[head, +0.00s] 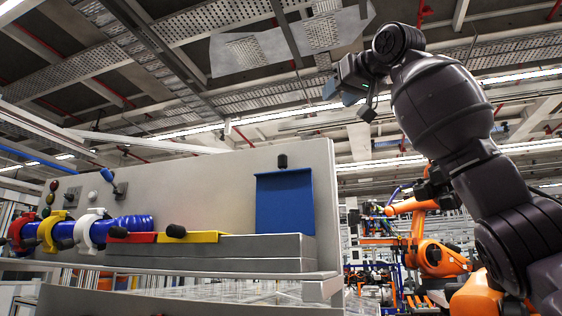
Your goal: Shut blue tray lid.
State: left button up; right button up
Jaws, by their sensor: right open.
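The blue tray lid (285,205) stands upright at the right end of the drive unit, open against the back panel. A black knob (282,161) sits at its top edge. Below it is the grey tray body (265,247); I cannot see into its compartments from this low angle. My right gripper (361,98) is open and empty, raised high to the upper right of the blue lid and well apart from it. My left gripper is not in view.
The red lid (132,237) and yellow lid (195,237) lie flat, each with a black knob. A blue hose (130,228) with coloured clamps is at the left, below a blue-handled lever (110,178). Orange robots (440,260) stand in the background. Air above the unit is clear.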

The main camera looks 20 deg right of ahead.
aim_at(285, 203)
jog(key=i, duration=0.9)
